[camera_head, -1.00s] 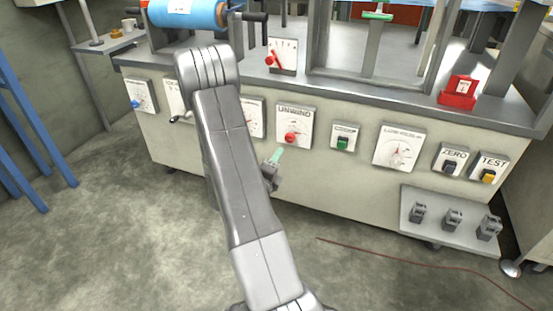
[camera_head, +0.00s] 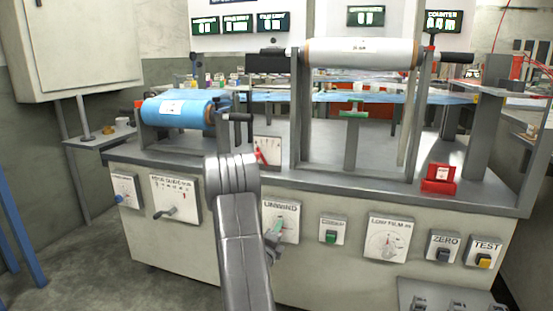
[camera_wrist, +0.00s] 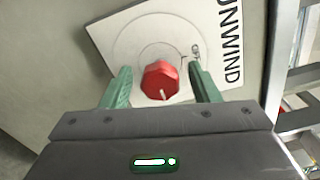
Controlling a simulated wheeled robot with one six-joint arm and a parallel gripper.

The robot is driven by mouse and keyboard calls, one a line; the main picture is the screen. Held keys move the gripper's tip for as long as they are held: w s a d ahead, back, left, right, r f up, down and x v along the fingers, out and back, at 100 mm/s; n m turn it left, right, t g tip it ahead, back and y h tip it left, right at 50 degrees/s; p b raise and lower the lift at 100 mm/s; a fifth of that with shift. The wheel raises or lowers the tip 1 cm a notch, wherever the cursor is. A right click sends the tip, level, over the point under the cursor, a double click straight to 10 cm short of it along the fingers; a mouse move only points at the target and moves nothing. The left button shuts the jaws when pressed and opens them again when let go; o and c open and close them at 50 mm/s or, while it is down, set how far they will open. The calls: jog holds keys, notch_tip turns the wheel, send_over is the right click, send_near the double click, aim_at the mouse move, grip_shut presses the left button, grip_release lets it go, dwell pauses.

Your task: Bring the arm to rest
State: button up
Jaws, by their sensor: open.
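My arm rises from the bottom of the head view, in front of the machine's panel. My gripper (camera_head: 278,233) is at the UNWIND plate (camera_head: 291,212), partly hidden behind my own arm. In the wrist view my gripper (camera_wrist: 160,88) is open, with its two green fingers apart on either side of the red UNWIND knob (camera_wrist: 159,79). The knob sits between the fingers with gaps at both sides. I cannot tell how far the fingertips are from the plate (camera_wrist: 120,40).
A crank handle (camera_head: 165,213) sticks out at the left. The CONFIRM button (camera_head: 331,236), LOW FILM dial (camera_head: 388,238), ZERO button (camera_head: 443,254) and TEST button (camera_head: 483,260) line the panel at right. A blue film roll (camera_head: 178,110) and white roll (camera_head: 361,53) sit above.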

dwell(0.4)
jog(key=p+v, duration=0.3)
jog(key=v, duration=1.1)
jog(key=b+x, duration=0.3)
jog(key=x, duration=1)
jog(key=shift+w+d+f, duration=0.1)
jog(key=shift+w+d, duration=0.05)
jog(key=shift+w, duration=0.15)
jog(key=shift+w+n, duration=0.3)
jog(key=n, duration=0.5)
jog(key=shift+s, duration=0.1)
jog(key=n, duration=0.5)
jog(key=shift+n, duration=0.3)
jog(key=n+p, duration=0.1)
jog(key=n, duration=0.1)
jog(key=n+p, duration=0.2)
jog(key=shift+r+p, duration=0.3)
jog(key=shift+r, duration=0.05)
jog(key=shift+n+p, duration=1)
jog(key=shift+p, duration=0.1)
jog(key=shift+f+n+p, duration=0.15)
jog(key=shift+n+p, duration=0.25)
jog(key=shift+p, duration=0.1)
